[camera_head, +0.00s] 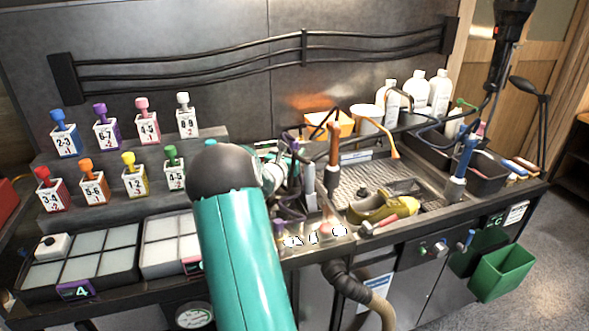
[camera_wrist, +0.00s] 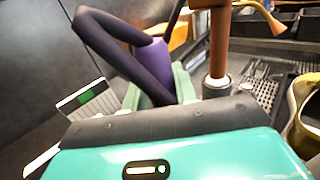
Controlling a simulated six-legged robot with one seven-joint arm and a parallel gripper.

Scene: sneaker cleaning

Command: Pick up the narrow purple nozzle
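A purple nozzle body (camera_wrist: 155,68) with a dark purple hose looping up from it shows in the wrist view, upper centre. Its lower end is hidden behind the dark edge of my gripper housing. The pale green fingers of my gripper (camera_wrist: 158,92) show on either side of the purple body; I cannot tell whether they touch it. In the head view my gripper (camera_head: 287,170) is beyond my teal arm at the bench, partly hidden by it. The nozzle cannot be made out clearly there.
An orange-handled tool (camera_head: 334,145) stands upright just right of my gripper. A yellowish sneaker (camera_head: 385,207) lies by the grated sink (camera_head: 360,180). Several numbered bottles stand on the left shelf. A blue-handled tool (camera_head: 465,158) stands at the right. Small glassy items lie along the front edge.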

